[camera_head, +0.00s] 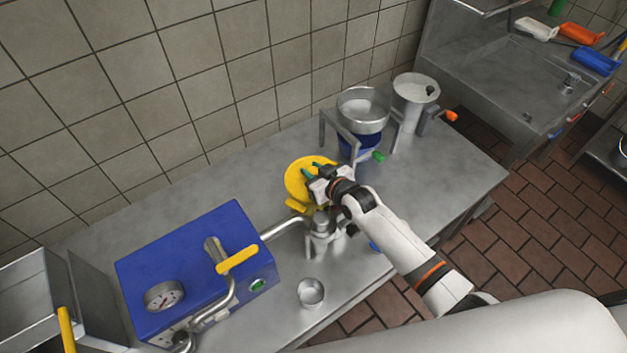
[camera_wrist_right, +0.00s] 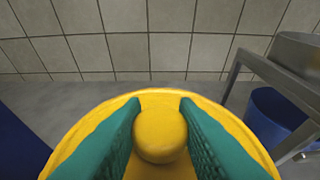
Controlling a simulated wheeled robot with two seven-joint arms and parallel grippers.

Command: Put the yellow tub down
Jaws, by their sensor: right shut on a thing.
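The yellow tub (camera_head: 297,183) shows in the head view above or on the steel table, left of the metal stand. My right gripper (camera_head: 316,170) reaches over it from the right. In the right wrist view, the green fingers of my right gripper (camera_wrist_right: 160,132) are shut on a round yellow knob of the yellow tub (camera_wrist_right: 88,122). The tub's wide rim spreads beneath the fingers. Whether its underside touches the table cannot be told. My left gripper is not in view.
The steel table (camera_head: 215,182) has free room along the tiled wall. A blue machine (camera_head: 190,255) stands left, a metal stand (camera_head: 330,130) with a pan (camera_head: 363,105) and blue container (camera_head: 352,150) right. A small metal cup (camera_head: 311,292) sits near the front edge.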

